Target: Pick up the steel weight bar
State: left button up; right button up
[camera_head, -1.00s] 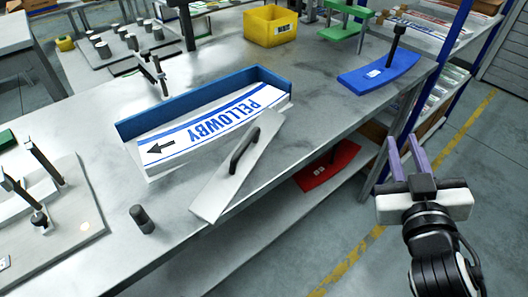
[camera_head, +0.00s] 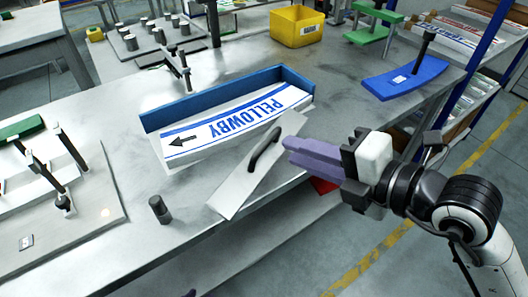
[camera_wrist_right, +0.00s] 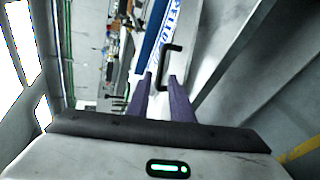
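The steel weight bar (camera_head: 240,185) is a flat grey plate with a raised black handle (camera_head: 264,148). It lies aslant across the front of the label stack by the table's front edge. My right gripper (camera_head: 290,146) is just right of the handle, its purple fingers pointing left toward it. In the right wrist view the fingers (camera_wrist_right: 160,84) stand apart with nothing between them, and the handle (camera_wrist_right: 166,64) shows just beyond their tips. Of my left gripper, only a small purple tip (camera_head: 190,293) seems to show at the bottom edge.
A blue-walled magazine (camera_head: 215,93) holds labels printed PELLOWBY (camera_head: 228,125) behind the bar. A dark cylinder (camera_head: 160,209) stands to its left. A blue plate with a handle (camera_head: 405,80) lies right, and a red one (camera_head: 323,186) sits partly hidden below. A yellow bin (camera_head: 297,27) stands behind.

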aim_at(268, 140)
jog(key=p+x, duration=0.1)
jog(key=x, duration=0.7)
jog(key=shift+w+a+f, duration=0.2)
jog(key=shift+a, duration=0.1)
grip_shut()
dwell(1.0)
jog(key=shift+r, duration=0.35)
